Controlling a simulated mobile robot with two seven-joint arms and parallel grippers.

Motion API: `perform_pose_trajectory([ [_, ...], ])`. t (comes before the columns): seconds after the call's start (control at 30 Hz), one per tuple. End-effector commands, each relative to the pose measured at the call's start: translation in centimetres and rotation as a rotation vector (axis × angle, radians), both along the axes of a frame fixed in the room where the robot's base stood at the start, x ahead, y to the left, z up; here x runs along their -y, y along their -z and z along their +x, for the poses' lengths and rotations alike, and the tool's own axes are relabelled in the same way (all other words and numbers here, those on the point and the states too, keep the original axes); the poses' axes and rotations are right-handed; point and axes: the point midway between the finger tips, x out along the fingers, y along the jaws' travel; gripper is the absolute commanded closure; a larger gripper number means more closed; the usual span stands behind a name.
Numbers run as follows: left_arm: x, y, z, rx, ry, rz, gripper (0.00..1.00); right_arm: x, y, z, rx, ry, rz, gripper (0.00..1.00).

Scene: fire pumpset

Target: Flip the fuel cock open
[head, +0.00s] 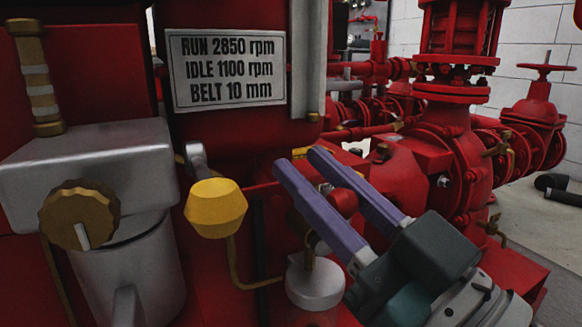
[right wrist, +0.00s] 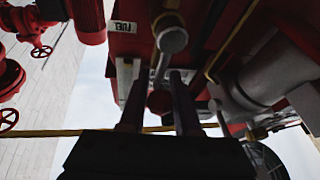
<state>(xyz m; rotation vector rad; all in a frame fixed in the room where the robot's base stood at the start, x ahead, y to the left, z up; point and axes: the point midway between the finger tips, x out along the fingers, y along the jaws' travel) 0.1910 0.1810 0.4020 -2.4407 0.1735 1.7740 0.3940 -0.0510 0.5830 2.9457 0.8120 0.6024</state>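A red ball knob (head: 342,203), which looks like the fuel cock's handle, shows beside the purple fingers of my right gripper (head: 299,160). Below it, a brass fitting joins a silver bowl (head: 315,283), partly hidden by the gripper. In the right wrist view, a red round knob (right wrist: 160,102) appears between the two dark fingers (right wrist: 157,80). The fingers are apart. Contact with the knob cannot be told. A FUEL label (right wrist: 123,27) is on the red panel beyond. My left gripper is not in view.
A yellow knob (head: 215,205) on a grey lever stands left of the gripper. A grey box with a brass dial (head: 79,214) is at far left. A settings plate (head: 226,68) hangs above. Red pipes and a valve wheel (head: 541,69) are at right.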

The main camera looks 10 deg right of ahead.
Motion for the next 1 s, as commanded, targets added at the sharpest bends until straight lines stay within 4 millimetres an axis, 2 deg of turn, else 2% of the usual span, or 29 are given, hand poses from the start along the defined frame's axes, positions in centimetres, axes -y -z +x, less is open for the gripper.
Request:
perform_pose_trajectory([
  [0.03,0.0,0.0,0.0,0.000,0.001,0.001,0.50,0.0,0.1,0.0,-0.001,0.000,0.000,0.63],
  [0.27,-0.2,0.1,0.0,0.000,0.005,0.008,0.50,0.0,0.0,0.0,0.000,0.000,0.001,0.38],
  [0.6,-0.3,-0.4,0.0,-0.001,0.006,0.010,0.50,0.3,0.2,-0.6,-0.003,0.000,0.001,0.38],
  [1.0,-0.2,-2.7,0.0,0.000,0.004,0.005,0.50,4.1,2.8,-6.4,-0.006,0.000,0.000,0.38],
])
